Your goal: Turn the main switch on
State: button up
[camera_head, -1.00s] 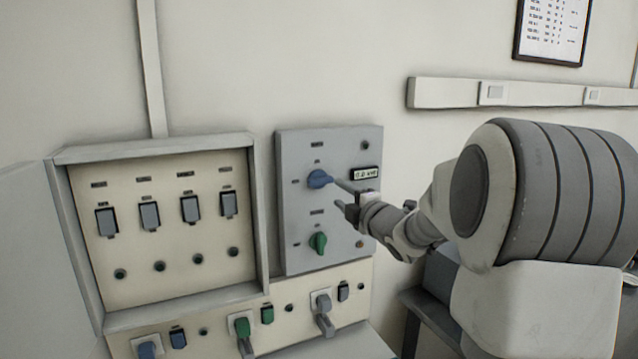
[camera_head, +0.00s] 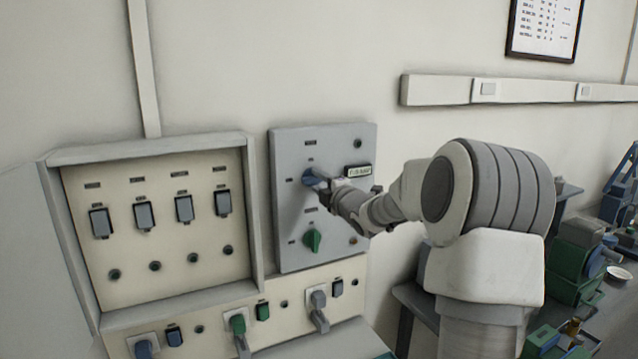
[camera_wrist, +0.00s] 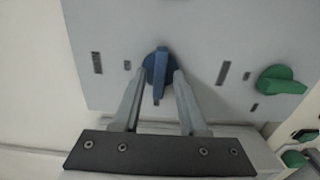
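A blue rotary knob (camera_head: 309,174) sits in the upper part of a grey wall panel (camera_head: 291,150). In the wrist view the knob (camera_wrist: 158,70) shows a narrow raised handle, lined up with my fingers. My gripper (camera_head: 320,180) is at the knob and hides part of it in the head view. In the wrist view my gripper (camera_wrist: 160,75) is open, with one finger on each side of the handle and small gaps visible. A green knob (camera_head: 313,240) sits lower on the same panel. It also shows at the right of the wrist view (camera_wrist: 280,80).
A small display (camera_head: 358,171) is right of the blue knob. A framed box of breaker switches (camera_head: 250,200) stands left of the panel. A lower strip with several knobs (camera_head: 318,300) projects below. A bench with equipment (camera_head: 575,270) is at the right.

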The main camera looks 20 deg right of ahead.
grip_shut()
jog(key=shift+m, duration=0.3)
jog(key=m, duration=0.3)
jog(key=shift+m, duration=0.3)
jog(key=m, duration=0.4)
jog(key=shift+m, duration=0.3)
jog(key=m+p, duration=0.2)
jog(key=m, duration=0.3)
jog(key=shift+m+p, duration=0.7)
jog(key=shift+m, duration=1.3)
